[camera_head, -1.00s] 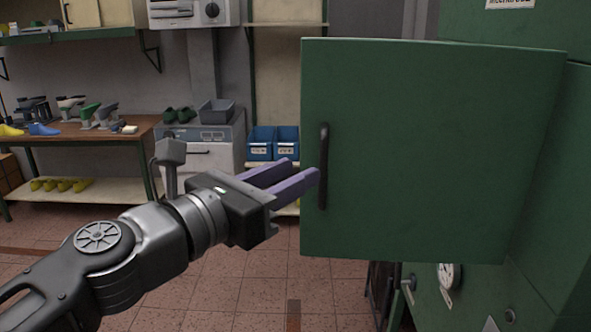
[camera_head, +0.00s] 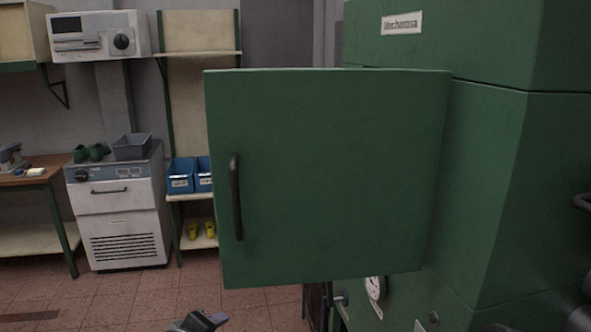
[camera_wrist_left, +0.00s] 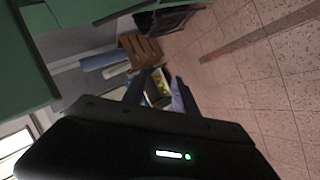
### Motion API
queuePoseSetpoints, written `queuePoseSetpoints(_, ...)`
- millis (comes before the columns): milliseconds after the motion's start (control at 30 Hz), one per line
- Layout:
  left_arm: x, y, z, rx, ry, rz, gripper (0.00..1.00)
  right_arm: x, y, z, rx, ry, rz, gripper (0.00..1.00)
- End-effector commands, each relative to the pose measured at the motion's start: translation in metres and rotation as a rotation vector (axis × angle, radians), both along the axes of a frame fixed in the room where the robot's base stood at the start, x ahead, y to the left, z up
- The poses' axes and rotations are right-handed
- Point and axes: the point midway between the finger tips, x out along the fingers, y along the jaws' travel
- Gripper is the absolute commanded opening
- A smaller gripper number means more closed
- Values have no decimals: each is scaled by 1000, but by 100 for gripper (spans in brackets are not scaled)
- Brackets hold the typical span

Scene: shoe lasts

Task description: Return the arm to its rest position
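My left gripper (camera_wrist_left: 162,82) shows in the left wrist view with its two fingers spread apart and nothing between them. No gripper touches the handle. My right gripper is in neither view.
The green machine (camera_head: 480,190) fills the right side. A white cabinet (camera_head: 122,215) with a grey bin (camera_head: 132,146) on top and a shelf with blue bins (camera_head: 181,175) stand at the left. The tiled floor (camera_head: 110,295) in front is clear.

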Motion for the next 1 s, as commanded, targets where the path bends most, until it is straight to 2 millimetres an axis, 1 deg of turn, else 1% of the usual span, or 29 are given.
queuePoseSetpoints(33, -6, -7, -46, 88, 58, -76, 34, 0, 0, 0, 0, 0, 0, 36)
queuePoseSetpoints(67, -11, -11, -71, 141, 85, -126, 34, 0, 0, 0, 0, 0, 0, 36)
queuePoseSetpoints(100, -20, -17, -103, 205, 120, -195, 34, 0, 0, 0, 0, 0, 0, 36)
queuePoseSetpoints(133, -28, -21, -126, 247, 145, -246, 34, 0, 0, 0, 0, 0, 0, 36)
queuePoseSetpoints(167, -37, -26, -148, 281, 171, -299, 34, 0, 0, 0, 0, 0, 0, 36)
queuePoseSetpoints(200, -51, -33, -178, 320, 207, -366, 34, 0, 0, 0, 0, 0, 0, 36)
queuePoseSetpoints(267, -77, -44, -219, 360, 261, -468, 34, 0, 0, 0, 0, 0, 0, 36)
queuePoseSetpoints(300, -97, -51, -245, 375, 300, -530, 34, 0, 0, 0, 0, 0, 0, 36)
queuePoseSetpoints(367, -129, -61, -281, 378, 361, -610, 34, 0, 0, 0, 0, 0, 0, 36)
queuePoseSetpoints(400, -151, -67, -301, 368, 405, -653, 34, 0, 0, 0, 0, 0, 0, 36)
queuePoseSetpoints(433, -168, -72, -314, 358, 437, -682, 34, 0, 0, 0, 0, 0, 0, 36)
queuePoseSetpoints(500, -204, -80, -339, 331, 510, -734, 34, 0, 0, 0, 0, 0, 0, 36)
queuePoseSetpoints(600, -244, -88, -363, 295, 598, -774, 34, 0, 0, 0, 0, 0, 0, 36)
queuePoseSetpoints(700, -268, -92, -376, 272, 648, -795, 34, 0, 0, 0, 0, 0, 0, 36)
queuePoseSetpoints(800, -276, -94, -379, 263, 666, -802, 34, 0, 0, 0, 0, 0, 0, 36)
queuePoseSetpoints(1000, -276, -93, -379, 261, 666, -798, 34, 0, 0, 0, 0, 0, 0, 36)
